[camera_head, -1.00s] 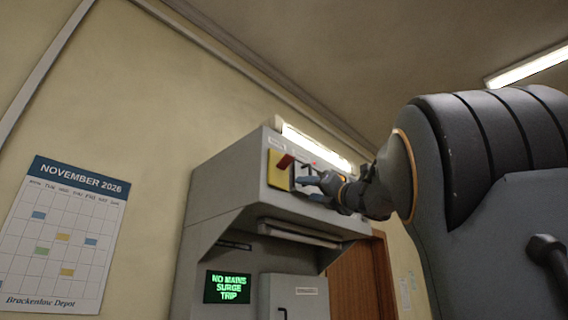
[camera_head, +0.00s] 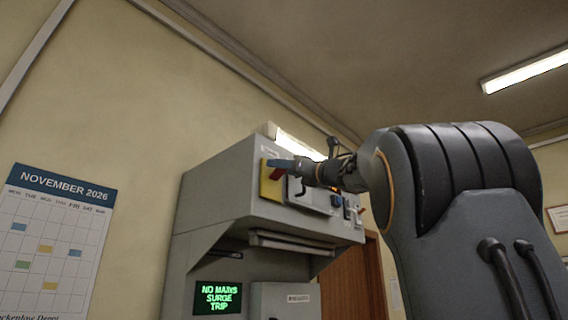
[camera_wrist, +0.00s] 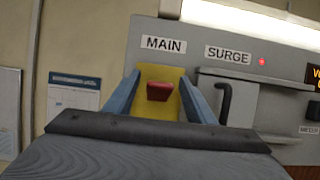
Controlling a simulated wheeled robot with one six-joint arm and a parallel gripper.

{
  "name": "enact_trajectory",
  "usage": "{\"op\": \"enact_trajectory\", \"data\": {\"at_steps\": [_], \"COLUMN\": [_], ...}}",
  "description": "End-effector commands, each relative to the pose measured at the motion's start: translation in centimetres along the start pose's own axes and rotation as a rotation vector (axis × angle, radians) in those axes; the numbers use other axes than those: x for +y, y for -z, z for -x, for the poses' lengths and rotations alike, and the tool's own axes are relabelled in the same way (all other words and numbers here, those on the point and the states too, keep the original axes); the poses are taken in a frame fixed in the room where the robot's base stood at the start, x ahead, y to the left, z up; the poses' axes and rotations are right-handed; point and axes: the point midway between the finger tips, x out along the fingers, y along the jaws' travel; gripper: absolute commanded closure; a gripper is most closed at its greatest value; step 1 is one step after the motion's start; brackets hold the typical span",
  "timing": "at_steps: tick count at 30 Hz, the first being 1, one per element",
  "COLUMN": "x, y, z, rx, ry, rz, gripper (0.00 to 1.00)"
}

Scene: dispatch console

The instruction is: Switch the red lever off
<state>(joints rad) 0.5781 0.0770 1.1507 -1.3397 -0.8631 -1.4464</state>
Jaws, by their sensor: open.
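The red lever (camera_wrist: 159,91) stands out from a yellow plate (camera_wrist: 152,72) under the label MAIN in the wrist view. In the head view the lever (camera_head: 277,174) shows partly behind a blue finger, on the yellow plate at the left of the console's sloped panel. My gripper (camera_wrist: 160,78) is open, with one blue finger on each side of the lever. Gaps show between the fingers and the lever in the wrist view. My gripper (camera_head: 283,165) comes in from the right in the head view. The fingers' exact depth against the plate cannot be told.
Right of the lever is a grey SURGE cover (camera_wrist: 247,99) with a dark handle (camera_wrist: 225,101); a red light (camera_wrist: 262,62) glows above. Further right are small blue and red controls (camera_head: 349,209). A green-lettered screen (camera_head: 218,298) reads NO MAINS SURGE TRIP. A calendar (camera_head: 50,240) hangs left.

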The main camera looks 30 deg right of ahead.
Motion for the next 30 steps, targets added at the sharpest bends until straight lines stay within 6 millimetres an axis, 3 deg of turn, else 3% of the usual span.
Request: {"op": "enact_trajectory", "data": {"at_steps": [9,17,30], "x": [-0.11,-0.11,-0.19], "y": [0.02,0.01,0.54], "z": [-0.17,-0.16,0.01], "rx": [0.0,0.0,-0.043], "ry": [0.002,0.002,0.002], "rz": [0.0,0.0,0.001], "gripper": [0.5,0.91,0.91]}}
